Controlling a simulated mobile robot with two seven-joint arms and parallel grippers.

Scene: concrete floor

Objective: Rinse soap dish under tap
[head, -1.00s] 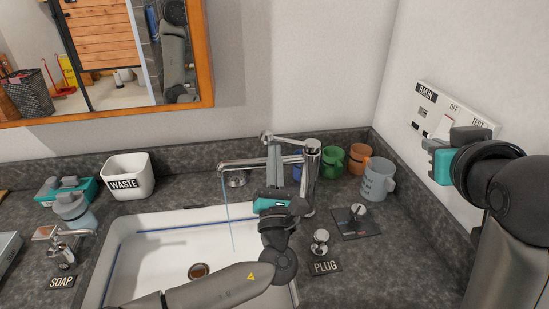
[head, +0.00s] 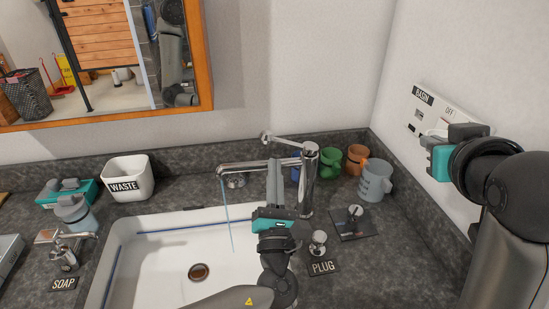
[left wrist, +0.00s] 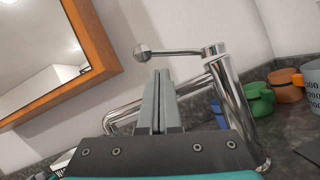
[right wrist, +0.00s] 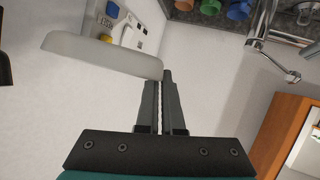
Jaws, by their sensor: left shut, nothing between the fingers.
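The tap (head: 308,185) stands behind the basin (head: 165,268). A thin blue stream of water (head: 227,215) falls from its spout into the basin. My left gripper (head: 274,165) is shut and empty, pointing up beside the tap column; its fingers (left wrist: 158,80) are in front of the spout in the left wrist view, below the lever (left wrist: 178,52). A pale, frosted, shallow dish, seemingly the soap dish (right wrist: 95,52), is at the fingertips of my right gripper (right wrist: 158,78), which looks shut on its rim. In the head view my right gripper (head: 452,135) is near the right wall, mostly hiding the dish.
Green (head: 325,168), orange (head: 357,157) and grey (head: 374,182) mugs stand right of the tap. A plug knob (head: 318,242) and a BASIN panel (head: 432,105) are also right. The WASTE bin (head: 128,180) and soap tap (head: 65,250) stand left.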

